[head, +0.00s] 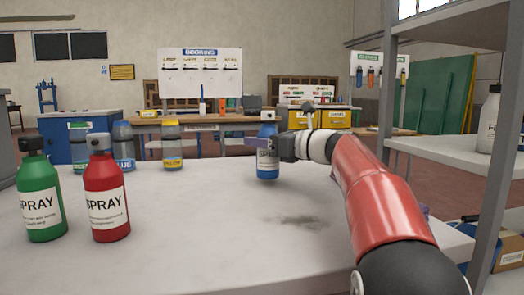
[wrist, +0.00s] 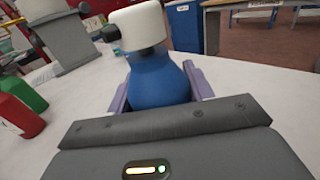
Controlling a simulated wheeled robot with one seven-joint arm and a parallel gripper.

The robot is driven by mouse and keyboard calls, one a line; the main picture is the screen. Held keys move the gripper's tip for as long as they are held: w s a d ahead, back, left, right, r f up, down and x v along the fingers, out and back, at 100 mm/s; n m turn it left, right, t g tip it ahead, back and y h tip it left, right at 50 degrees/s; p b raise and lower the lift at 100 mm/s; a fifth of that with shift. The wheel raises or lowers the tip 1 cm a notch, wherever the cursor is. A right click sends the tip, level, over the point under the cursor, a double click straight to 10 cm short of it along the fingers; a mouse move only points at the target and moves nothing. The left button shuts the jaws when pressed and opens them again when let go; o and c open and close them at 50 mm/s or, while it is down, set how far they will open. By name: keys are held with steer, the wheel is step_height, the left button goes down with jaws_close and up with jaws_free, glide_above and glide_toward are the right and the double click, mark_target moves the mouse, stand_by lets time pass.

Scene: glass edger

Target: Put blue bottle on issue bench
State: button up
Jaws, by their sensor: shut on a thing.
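A green spray bottle (head: 40,205) and a red one (head: 106,203) stand at the table's near left. Several clear bottles, one with a yellow label (head: 172,148), stand farther back. A grey shelf rack (head: 492,150) rises at right. The table's middle (head: 200,215) is clear.

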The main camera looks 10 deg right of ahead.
steer(key=shift+f, duration=0.6)
steer(key=shift+f, duration=0.15)
steer(key=o, duration=1.2)
steer(key=v, duration=1.2)
steer(key=shift+s, duration=0.1)
